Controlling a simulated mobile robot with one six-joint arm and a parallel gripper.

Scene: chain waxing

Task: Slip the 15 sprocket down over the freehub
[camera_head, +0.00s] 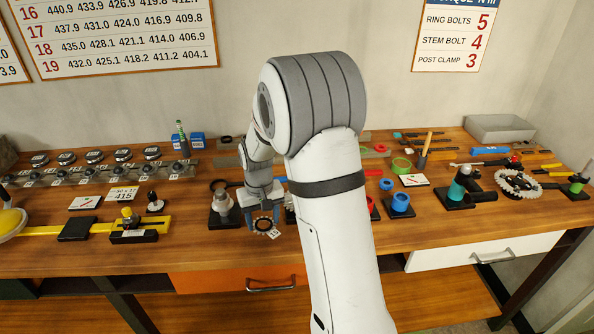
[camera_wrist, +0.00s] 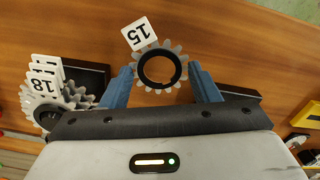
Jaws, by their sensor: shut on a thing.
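My gripper (camera_head: 266,220) is shut on the 15 sprocket (camera_wrist: 161,47), a thin grey toothed ring with a dark-rimmed round hole and a white tag marked 15. In the wrist view the blue fingers press its left and right sides. In the head view the sprocket (camera_head: 256,226) is in front of the bench's middle, right of the freehub. The silver freehub (camera_head: 222,199) stands upright on a black base and is apart from the sprocket. In the wrist view the freehub is not clearly seen; my gripper body hides the area below.
Other sprockets with tags, one marked 18 (camera_wrist: 42,88), stand in a dark holder left of my gripper in the wrist view.

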